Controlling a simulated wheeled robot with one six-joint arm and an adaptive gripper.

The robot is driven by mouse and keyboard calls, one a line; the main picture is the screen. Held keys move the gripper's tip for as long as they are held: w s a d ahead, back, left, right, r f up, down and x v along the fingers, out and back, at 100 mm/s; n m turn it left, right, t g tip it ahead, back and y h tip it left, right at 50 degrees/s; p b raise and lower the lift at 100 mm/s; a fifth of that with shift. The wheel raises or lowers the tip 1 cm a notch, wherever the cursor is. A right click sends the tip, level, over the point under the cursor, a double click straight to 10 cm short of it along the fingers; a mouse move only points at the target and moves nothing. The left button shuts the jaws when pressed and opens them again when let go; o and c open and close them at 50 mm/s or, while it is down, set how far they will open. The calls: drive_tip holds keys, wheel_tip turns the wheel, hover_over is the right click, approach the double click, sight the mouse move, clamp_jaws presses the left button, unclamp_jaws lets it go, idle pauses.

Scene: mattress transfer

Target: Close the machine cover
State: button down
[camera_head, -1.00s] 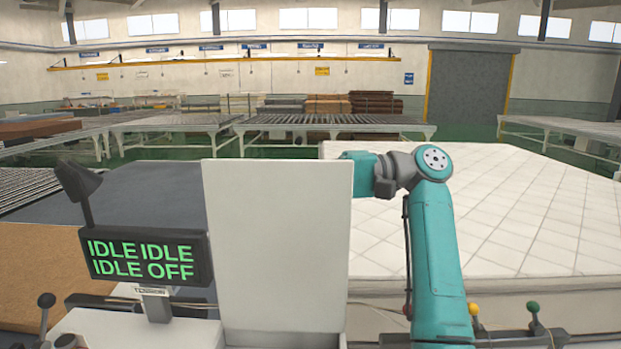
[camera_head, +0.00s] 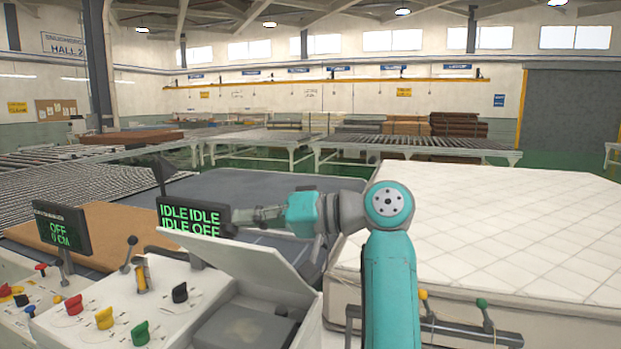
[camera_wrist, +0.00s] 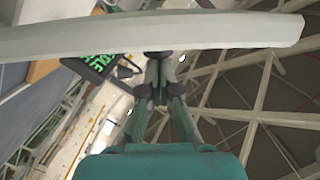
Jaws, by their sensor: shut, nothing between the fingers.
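The machine cover (camera_head: 245,259) is a pale grey-white flat panel. It stands tilted and partly open above a dark grey recess (camera_head: 243,330) in the white machine housing. In the wrist view the cover (camera_wrist: 130,36) crosses the top as a wide pale band, just beyond the fingertips. My gripper (camera_head: 240,216) is at the cover's upper, far side, with its fingers pointing left. The fingers also show in the wrist view (camera_wrist: 160,62), together and empty. They look close to or against the cover; I cannot tell whether they touch.
A display reading IDLE IDLE IDLE OFF (camera_head: 190,217) stands close beside my fingers. A control panel (camera_head: 110,310) with coloured knobs and levers lies left of the cover. A white quilted mattress (camera_head: 500,215) lies at the right. Roller tables stand behind.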

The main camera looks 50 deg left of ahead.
drive_tip(key=shift+s+d+f+n+t, duration=0.35)
drive_tip(key=shift+s+d+f+n, duration=1.1)
drive_tip(key=shift+f, duration=1.65)
drive_tip(key=shift+s+d+f+n+t, duration=0.3)
drive_tip(key=shift+s+d+f+n, duration=0.5)
drive_tip(key=shift+s+f, duration=1.8)
drive_tip(key=shift+s+d+f+n+t, duration=0.35)
drive_tip(key=shift+s+d+f+n, duration=0.8)
drive_tip(key=shift+f, duration=2.4)
